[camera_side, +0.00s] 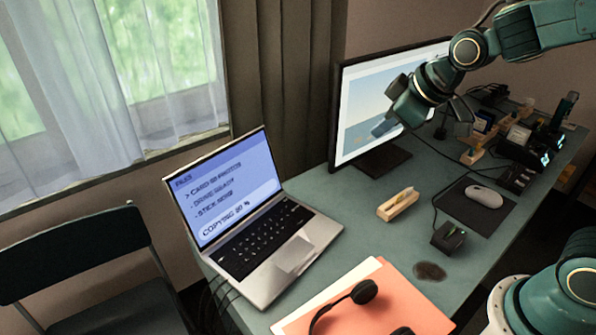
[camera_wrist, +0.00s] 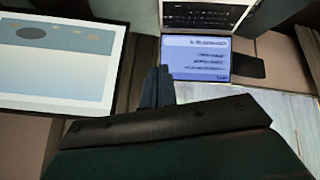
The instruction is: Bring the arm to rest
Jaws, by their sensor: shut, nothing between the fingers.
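My gripper (camera_side: 384,127) hangs in the air in front of the monitor's screen, at the end of my teal arm that reaches in from the top right. Its two dark fingers show close together and empty in the wrist view (camera_wrist: 157,86). No object is between them. The gripper is above the desk, apart from the things lying on it.
The monitor (camera_side: 357,94) stands close behind my gripper. An open laptop (camera_side: 293,255) shows "COPYING". A wooden block (camera_side: 397,205), small black box (camera_side: 447,238), mouse (camera_side: 484,196) and headphones (camera_side: 364,292) lie on the teal desk (camera_side: 365,240). Small devices crowd the far right.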

